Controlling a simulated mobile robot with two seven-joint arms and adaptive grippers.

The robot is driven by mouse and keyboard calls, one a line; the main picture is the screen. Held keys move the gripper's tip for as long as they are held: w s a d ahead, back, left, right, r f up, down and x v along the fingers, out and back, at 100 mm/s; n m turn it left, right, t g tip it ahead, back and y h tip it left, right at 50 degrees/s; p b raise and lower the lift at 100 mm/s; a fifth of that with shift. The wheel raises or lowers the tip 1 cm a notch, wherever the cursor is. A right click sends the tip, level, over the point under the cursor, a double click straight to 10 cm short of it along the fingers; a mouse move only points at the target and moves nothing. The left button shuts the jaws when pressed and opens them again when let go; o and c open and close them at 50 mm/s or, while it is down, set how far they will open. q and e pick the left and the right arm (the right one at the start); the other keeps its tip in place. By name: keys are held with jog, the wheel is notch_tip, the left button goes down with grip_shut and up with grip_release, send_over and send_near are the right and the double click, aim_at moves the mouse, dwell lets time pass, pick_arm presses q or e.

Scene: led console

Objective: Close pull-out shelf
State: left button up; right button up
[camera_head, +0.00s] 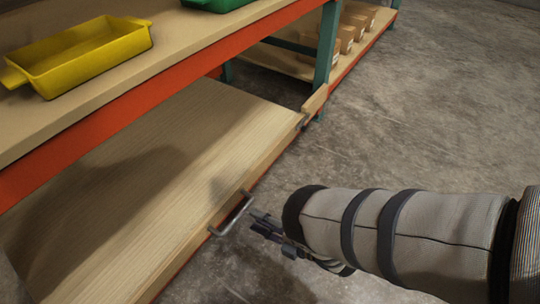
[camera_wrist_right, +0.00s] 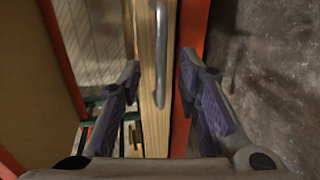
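The pull-out shelf (camera_head: 190,150) is a pale wooden board sticking out below the orange-edged upper shelf. A grey metal bar handle (camera_head: 233,216) is fixed to its front edge. My right gripper (camera_head: 262,222) is close beside the handle, its fingers partly hidden by my sleeved arm. In the right wrist view, the two fingers of the right gripper (camera_wrist_right: 160,72) are spread apart, with the handle (camera_wrist_right: 161,55) and the shelf's front edge (camera_wrist_right: 150,85) showing between them. I see no grip on the handle; exact contact cannot be told. My left gripper is not in view.
A yellow tray (camera_head: 85,58) and part of a green tray (camera_head: 215,4) sit on the upper shelf (camera_head: 170,50). A teal post (camera_head: 326,45) stands beyond the pull-out shelf, with several cardboard boxes (camera_head: 347,35) behind it. The concrete floor (camera_head: 440,110) at right is clear.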

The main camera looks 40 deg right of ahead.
jog(key=shift+v, duration=2.4)
